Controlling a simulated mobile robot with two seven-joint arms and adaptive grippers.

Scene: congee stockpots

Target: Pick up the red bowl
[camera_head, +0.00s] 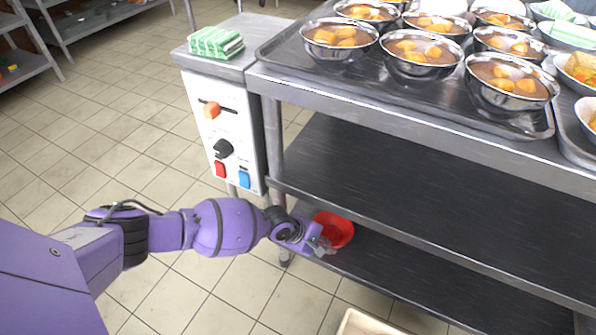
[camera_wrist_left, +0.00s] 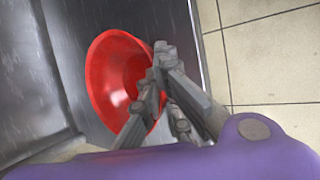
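The red bowl (camera_head: 338,228) is at the left end of the bottom shelf of the steel rack, its open side facing up. In the left wrist view the bowl (camera_wrist_left: 112,75) fills the middle left, and part of its right rim is hidden behind the fingers. My left gripper (camera_head: 322,246) reaches in from the left at the bowl's near left edge. In the left wrist view the fingers (camera_wrist_left: 161,62) come together at the bowl's rim and look closed on it. I cannot tell whether the bowl is clear of the shelf. My right gripper is not in view.
The bottom shelf (camera_head: 420,270) is bare right of the bowl. A middle shelf (camera_head: 400,190) lies above it. Metal bowls of food (camera_head: 418,55) crowd the top. A control box (camera_head: 222,135) stands left of the rack. A pale tray edge (camera_head: 375,324) shows at the bottom.

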